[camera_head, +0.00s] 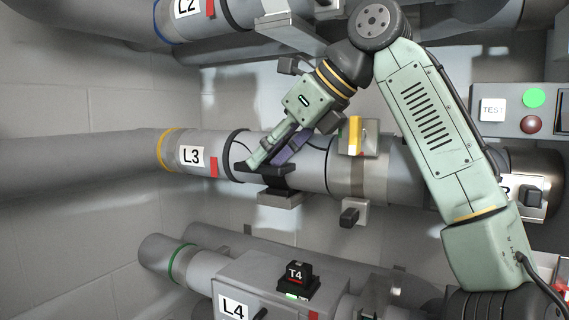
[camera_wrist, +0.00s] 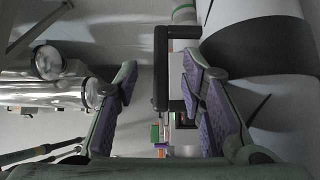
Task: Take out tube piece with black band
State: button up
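The grey L3 tube runs across the middle of the head view. A tube piece with a black band (camera_head: 236,146) sits in this line. The band also shows large at the upper right of the wrist view (camera_wrist: 268,45). A black handle (camera_head: 285,174) stands out from the piece's front; in the wrist view it is an upright bar (camera_wrist: 161,70). My gripper (camera_head: 270,150) is at the handle, in front of the tube. Its purple-padded fingers are apart (camera_wrist: 160,88), on either side of the bar, with gaps visible. Contact with the handle cannot be seen.
A yellow lever (camera_head: 355,134) on a grey box is just right of my gripper. The L4 housing (camera_head: 265,285) with a black T4 block (camera_head: 295,278) lies below, and the L2 tube (camera_head: 200,25) above. A panel with TEST button (camera_head: 492,109) is at right.

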jog(key=shift+x, duration=1.1)
grip_shut()
jog(key=shift+r, duration=0.1)
